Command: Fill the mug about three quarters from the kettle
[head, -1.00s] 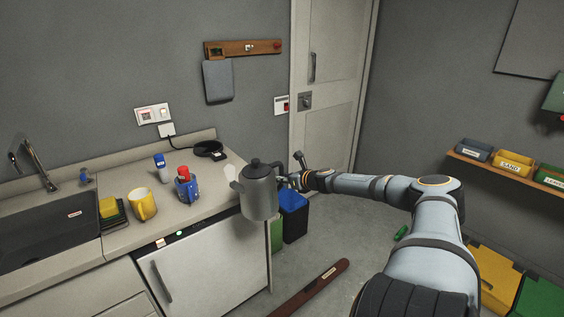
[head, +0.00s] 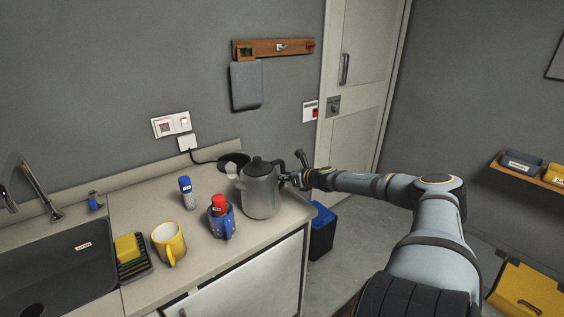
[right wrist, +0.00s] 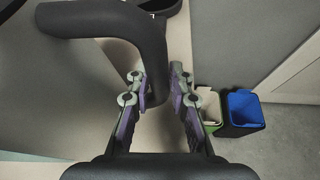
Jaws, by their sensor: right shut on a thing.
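The grey kettle (head: 260,192) with a black lid appears upright over the right end of the counter. I cannot tell whether it touches the counter. My right gripper (head: 296,180) is shut on its black handle at the kettle's right side. In the right wrist view the handle (right wrist: 150,48) runs down between my fingers (right wrist: 158,88). A yellow mug (head: 169,244) stands upright on the counter, left of the kettle and apart from it; its inside bottom is hidden. A blue mug (head: 222,223) holding a red-capped thing (head: 218,203) stands between them. My left gripper is not in view.
A black kettle base (head: 236,158) with a cord lies behind the kettle. A blue-capped shaker (head: 186,192) stands behind the mugs. A yellow sponge (head: 128,247) on a dark rack and the sink (head: 55,265) are to the left. A blue bin (head: 321,232) stands beyond the counter's right edge.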

